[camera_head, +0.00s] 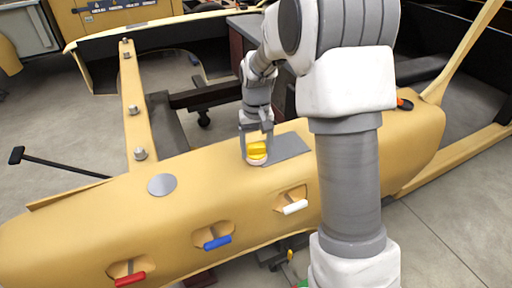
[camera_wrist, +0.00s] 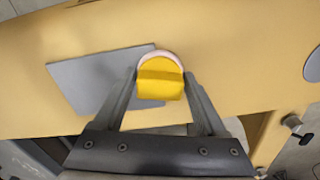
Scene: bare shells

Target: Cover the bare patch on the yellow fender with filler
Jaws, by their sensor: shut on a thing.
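The yellow fender (camera_head: 100,215) stretches across the head view and fills much of the wrist view (camera_wrist: 230,60). A grey rectangular patch (camera_head: 288,146) lies on its top; it also shows in the wrist view (camera_wrist: 95,80). A separate round grey patch (camera_head: 162,185) lies further left, its edge visible in the wrist view (camera_wrist: 314,66). My gripper (camera_head: 257,138) points down and is shut on a yellow block (camera_head: 257,149) with a pale rim underneath. The block (camera_wrist: 160,82) is at the rectangle's near corner, overlapping it in view. Whether it touches the fender I cannot tell.
Red (camera_head: 130,279), blue (camera_head: 217,243) and white (camera_head: 295,207) handles sit in recesses on the fender's front side. A yellow beam with several knobs (camera_head: 133,110) rises behind. A black-and-orange item (camera_head: 404,104) lies at the fender's right end.

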